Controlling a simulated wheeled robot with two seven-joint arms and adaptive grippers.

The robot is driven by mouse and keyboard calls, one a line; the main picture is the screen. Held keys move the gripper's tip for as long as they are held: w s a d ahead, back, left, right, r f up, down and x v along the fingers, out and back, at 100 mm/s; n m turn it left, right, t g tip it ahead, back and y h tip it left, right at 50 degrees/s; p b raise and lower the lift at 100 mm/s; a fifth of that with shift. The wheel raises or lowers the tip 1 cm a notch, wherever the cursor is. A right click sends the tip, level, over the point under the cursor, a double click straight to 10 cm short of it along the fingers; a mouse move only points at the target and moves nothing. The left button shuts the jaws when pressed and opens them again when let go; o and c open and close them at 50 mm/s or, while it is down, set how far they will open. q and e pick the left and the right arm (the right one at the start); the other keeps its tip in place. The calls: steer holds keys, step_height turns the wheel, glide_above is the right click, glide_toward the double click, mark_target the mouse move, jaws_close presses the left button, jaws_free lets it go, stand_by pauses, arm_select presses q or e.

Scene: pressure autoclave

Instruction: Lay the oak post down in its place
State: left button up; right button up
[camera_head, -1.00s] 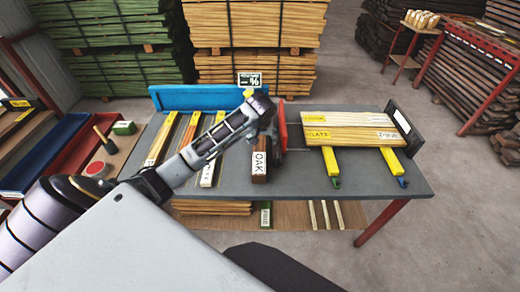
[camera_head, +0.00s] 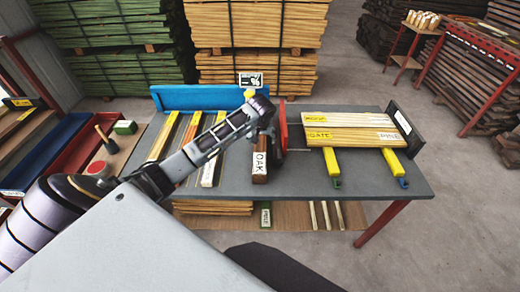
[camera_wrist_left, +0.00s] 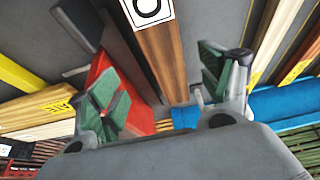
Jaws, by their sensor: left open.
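The oak post (camera_head: 260,174) is brown with a white OAK label. It lies on the grey table, its near end toward me and its far part hidden behind my left arm. My left gripper (camera_wrist_left: 165,95) is open, with green-padded fingers on either side of the brown post in the wrist view. The post (camera_wrist_left: 163,55) shows between them, and I see no clear contact. In the head view the gripper is mostly hidden by its own wrist. My right gripper is not in view.
A red upright piece (camera_head: 281,127) stands right beside the post. Pale boards (camera_head: 350,130) rest on yellow bars at the right of the table. Several labelled strips (camera_head: 163,136) lie at the left. A blue panel (camera_head: 195,98) edges the back. The table's front middle (camera_head: 300,185) is clear.

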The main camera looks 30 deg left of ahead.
mark_target(260, 144)
arm_select(q)
steer(key=shift+x, duration=2.5)
steer(key=shift+f, duration=0.15)
steer(key=shift+a+p+x, duration=0.15)
steer(key=shift+p+x, duration=0.05)
steer(key=shift+x, duration=0.45)
steer(key=shift+a+p+x, duration=0.15)
steer(key=shift+x, duration=1.65)
steer(key=shift+s, duration=0.15)
jaws_close()
